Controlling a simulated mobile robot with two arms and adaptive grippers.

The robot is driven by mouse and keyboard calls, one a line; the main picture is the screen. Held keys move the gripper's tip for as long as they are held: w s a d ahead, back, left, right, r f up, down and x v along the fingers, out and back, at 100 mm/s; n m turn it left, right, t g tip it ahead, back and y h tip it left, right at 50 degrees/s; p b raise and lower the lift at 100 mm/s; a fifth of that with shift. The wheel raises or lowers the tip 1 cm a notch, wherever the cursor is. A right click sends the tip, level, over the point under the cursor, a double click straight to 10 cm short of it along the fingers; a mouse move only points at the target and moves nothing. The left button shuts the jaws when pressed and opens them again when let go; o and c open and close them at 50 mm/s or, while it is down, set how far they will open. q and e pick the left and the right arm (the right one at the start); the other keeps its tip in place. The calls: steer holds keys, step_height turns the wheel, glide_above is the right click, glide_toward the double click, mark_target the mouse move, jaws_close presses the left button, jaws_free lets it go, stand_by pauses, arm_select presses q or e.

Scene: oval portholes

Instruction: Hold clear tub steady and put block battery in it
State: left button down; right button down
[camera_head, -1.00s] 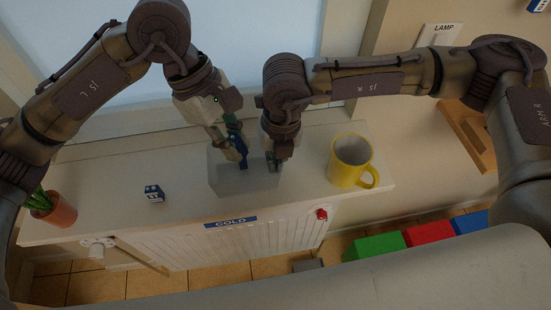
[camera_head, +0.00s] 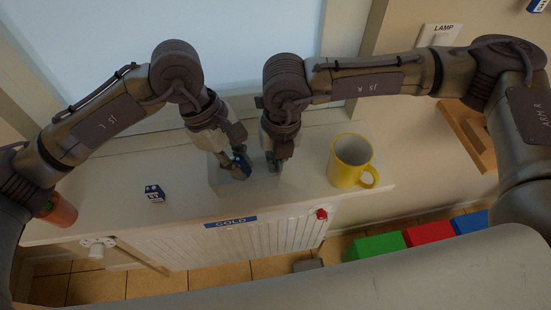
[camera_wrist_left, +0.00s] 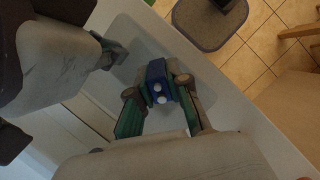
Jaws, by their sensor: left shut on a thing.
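The clear tub (camera_head: 222,181) stands on the white shelf above the radiator; its see-through walls are faint. My left gripper (camera_head: 238,164) is shut on the blue block battery (camera_wrist_left: 158,78), which shows two pale terminals in the left wrist view. The gripper and battery are over the tub or within its opening; how deep I cannot tell. My right gripper (camera_head: 274,162) is at the tub's right wall, with its fingertips pointing down. It also shows in the left wrist view (camera_wrist_left: 112,52) at the tub's edge. Whether its fingers are closed on the wall is unclear.
A yellow mug (camera_head: 348,165) stands right of the tub, close to my right gripper. A potted plant (camera_head: 62,212) at the far left is partly hidden by my left arm. The shelf's front edge is close.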

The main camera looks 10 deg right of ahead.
arm_select(q)
steer(key=shift+s+f, duration=0.15)
steer(key=shift+f, duration=0.85)
steer(key=c, duration=1)
jaws_free()
steer(key=shift+c, duration=0.2)
arm_select(e)
steer(key=shift+w, duration=0.1)
arm_select(q)
steer(key=shift+r, duration=0.1)
steer(key=v, duration=1.2)
arm_select(e)
steer(key=shift+f, duration=0.15)
